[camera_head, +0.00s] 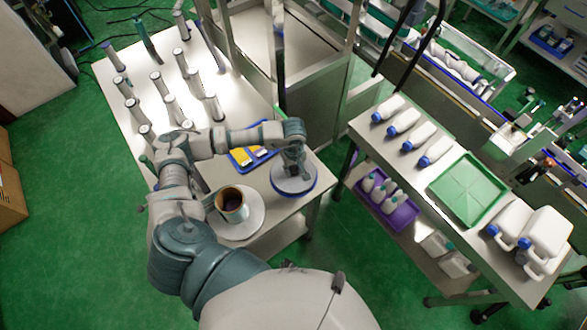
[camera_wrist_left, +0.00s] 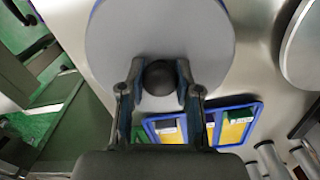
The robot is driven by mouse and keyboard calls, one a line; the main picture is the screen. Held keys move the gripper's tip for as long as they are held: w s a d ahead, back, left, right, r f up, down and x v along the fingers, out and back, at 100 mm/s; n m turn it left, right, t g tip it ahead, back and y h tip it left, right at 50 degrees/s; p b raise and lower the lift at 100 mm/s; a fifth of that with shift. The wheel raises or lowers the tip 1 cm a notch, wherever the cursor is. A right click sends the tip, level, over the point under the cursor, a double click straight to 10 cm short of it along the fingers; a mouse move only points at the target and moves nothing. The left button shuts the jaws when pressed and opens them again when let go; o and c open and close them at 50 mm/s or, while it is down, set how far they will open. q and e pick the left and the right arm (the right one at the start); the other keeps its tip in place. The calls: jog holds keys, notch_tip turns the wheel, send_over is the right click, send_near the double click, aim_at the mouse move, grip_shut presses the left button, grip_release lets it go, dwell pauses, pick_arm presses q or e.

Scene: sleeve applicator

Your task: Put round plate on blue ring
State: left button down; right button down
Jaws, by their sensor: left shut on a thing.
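My left gripper (camera_head: 293,168) is shut on the dark round knob (camera_wrist_left: 160,77) of a grey round plate (camera_head: 284,184). The plate also shows large in the left wrist view (camera_wrist_left: 160,35). The blue ring (camera_head: 295,195) shows as a rim around the plate's edge near the table's right end, with the plate over it. A little blue shows at the plate's upper edge in the left wrist view. I cannot tell whether the plate rests on the ring or is just above it. My right gripper is not in view.
A brown-topped roll (camera_head: 231,205) stands on another round disc (camera_head: 250,222) left of the plate. A blue tray (camera_head: 240,161) with yellow items lies behind. Several upright cylinders stand on the table's far left. A side table at right holds bottles and a green tray (camera_head: 468,190).

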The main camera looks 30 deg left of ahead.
pick_arm(q)
jog(key=shift+f, duration=0.55)
jog(key=c, duration=0.8)
grip_release()
